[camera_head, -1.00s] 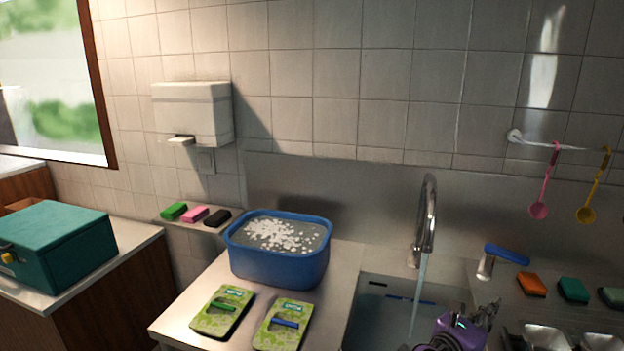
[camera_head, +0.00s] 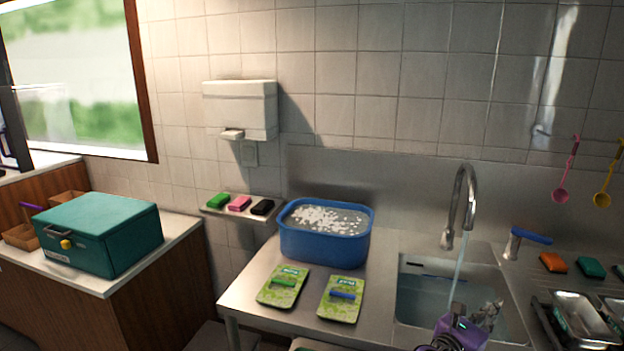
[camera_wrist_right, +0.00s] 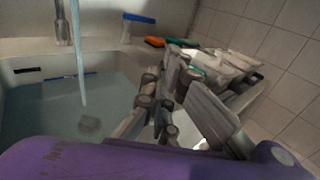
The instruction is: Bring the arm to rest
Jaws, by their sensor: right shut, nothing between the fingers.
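My right gripper (camera_head: 489,311) shows at the bottom right of the head view, with its purple housing below the fingers. It is over the front right part of the sink (camera_head: 415,290) and holds nothing. In the right wrist view its grey fingers (camera_wrist_right: 172,105) fill the middle, with the water-filled sink (camera_wrist_right: 40,110) to their left. My left gripper is in neither view.
The faucet (camera_head: 461,200) is running into the sink, close behind my gripper. A blue tub (camera_head: 325,245) and two green packets (camera_head: 283,286) are on the counter to the left. Metal trays (camera_head: 585,320) stand at right. A teal box (camera_head: 100,235) sits far left.

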